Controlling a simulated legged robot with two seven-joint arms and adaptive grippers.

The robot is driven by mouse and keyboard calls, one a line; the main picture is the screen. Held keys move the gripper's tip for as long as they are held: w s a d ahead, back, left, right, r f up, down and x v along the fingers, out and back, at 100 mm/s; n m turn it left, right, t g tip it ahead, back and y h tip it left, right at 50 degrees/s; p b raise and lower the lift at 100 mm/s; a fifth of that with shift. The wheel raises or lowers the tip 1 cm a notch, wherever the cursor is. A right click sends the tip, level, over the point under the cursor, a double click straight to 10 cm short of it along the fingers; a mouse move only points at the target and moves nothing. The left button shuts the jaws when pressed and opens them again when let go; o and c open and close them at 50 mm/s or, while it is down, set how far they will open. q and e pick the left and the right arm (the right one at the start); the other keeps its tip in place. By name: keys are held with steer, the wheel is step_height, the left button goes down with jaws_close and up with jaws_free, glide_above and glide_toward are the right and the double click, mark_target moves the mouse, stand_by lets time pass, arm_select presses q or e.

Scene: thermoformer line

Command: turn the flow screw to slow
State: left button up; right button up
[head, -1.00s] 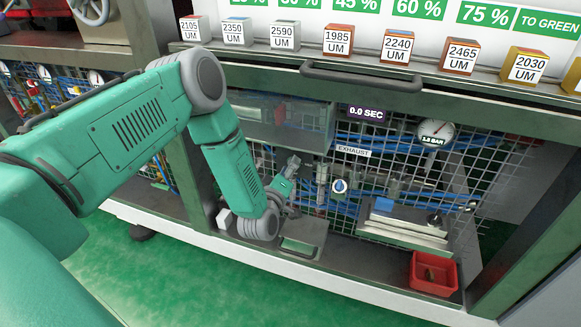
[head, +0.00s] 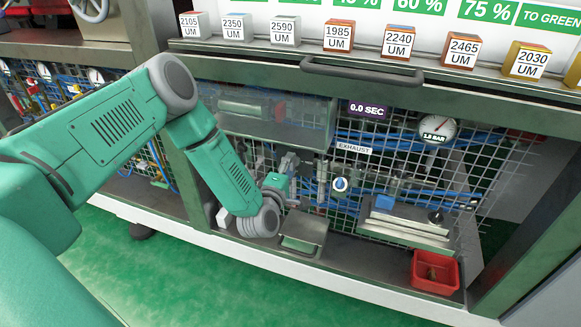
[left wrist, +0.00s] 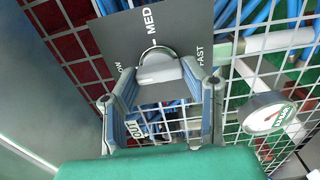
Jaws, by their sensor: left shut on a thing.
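The flow screw (left wrist: 157,66) is a pale round knob on a dark grey dial plate (left wrist: 190,25), seen in the left wrist view. The plate carries the words MED above the knob, FAST to its right and a partly cut-off SLOW to its left. My left gripper (left wrist: 161,73) has its two fingers on either side of the knob and is shut on it. I cannot tell clearly which mark the knob points to. In the head view the left gripper (head: 289,172) reaches to the mesh panel, and the screw cannot be made out there. My right gripper is not in view.
A wire mesh (head: 480,160) with blue hoses lies behind. A white-and-blue knob (head: 340,184) is under the EXHAUST label (head: 354,148). A pressure gauge (head: 437,130) and a red bin (head: 434,272) are to the right. A handle rail (head: 362,74) runs above.

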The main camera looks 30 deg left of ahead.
arm_select(q)
steer(key=shift+s+a+f, duration=0.15)
steer(key=shift+a+f, duration=0.05)
steer(key=shift+f, duration=0.05)
steer(key=o, duration=1.2)
steer(key=shift+c, duration=0.2)
steer(key=v, duration=1.2)
